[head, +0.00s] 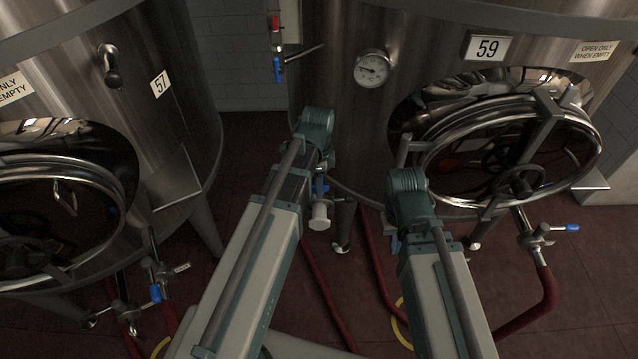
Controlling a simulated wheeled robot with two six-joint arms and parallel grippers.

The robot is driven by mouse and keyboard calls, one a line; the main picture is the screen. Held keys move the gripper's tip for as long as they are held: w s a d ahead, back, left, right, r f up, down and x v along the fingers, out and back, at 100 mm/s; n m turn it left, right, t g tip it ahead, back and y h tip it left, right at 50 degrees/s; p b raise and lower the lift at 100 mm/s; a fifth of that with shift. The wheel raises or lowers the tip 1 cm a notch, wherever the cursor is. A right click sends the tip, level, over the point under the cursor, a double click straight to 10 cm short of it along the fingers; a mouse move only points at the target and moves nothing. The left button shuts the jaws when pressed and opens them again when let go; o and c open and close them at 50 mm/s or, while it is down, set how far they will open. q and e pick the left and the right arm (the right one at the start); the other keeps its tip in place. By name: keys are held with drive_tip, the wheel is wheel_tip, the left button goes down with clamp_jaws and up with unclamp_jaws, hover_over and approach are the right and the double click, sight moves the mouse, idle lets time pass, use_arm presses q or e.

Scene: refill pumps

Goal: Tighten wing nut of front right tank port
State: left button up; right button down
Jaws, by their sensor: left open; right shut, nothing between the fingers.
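The right tank (340,120) is steel with the number plate 59 (487,48). Below its round manway door (510,150), a valve port (535,238) with a blue handle (566,228) joins a red hose (545,290). A wing nut is too small to make out there. A second fitting with a white end (320,216) and a blue lever shows lower left of this tank, beside my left arm. My two arms reach forward from the bottom edge, the right one in front of the door's lower left. Neither gripper's fingers show; both are hidden beyond the arms.
Another steel tank with label 57 (160,85) stands at the left, with fittings (160,272) and red hoses below. Red hoses (375,260) cross the dark red tiled floor. A dial gauge (373,68) sits on the right tank. Floor shows between the tanks.

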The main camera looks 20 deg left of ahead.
use_arm(q)
drive_tip(key=shift+r, duration=0.1)
wheel_tip(320, 180, up, 14)
drive_tip(key=p, duration=1.3)
drive_tip(key=shift+p, duration=0.4)
drive_tip(key=shift+a+f, duration=0.1)
drive_tip(key=shift+f, duration=0.1)
drive_tip(key=s+d+n+y, duration=0.1)
drive_tip(key=s+d+n, duration=0.9)
drive_tip(key=s, duration=0.3)
drive_tip(key=shift+s+d+n, duration=0.3)
drive_tip(key=shift+d, duration=0.3)
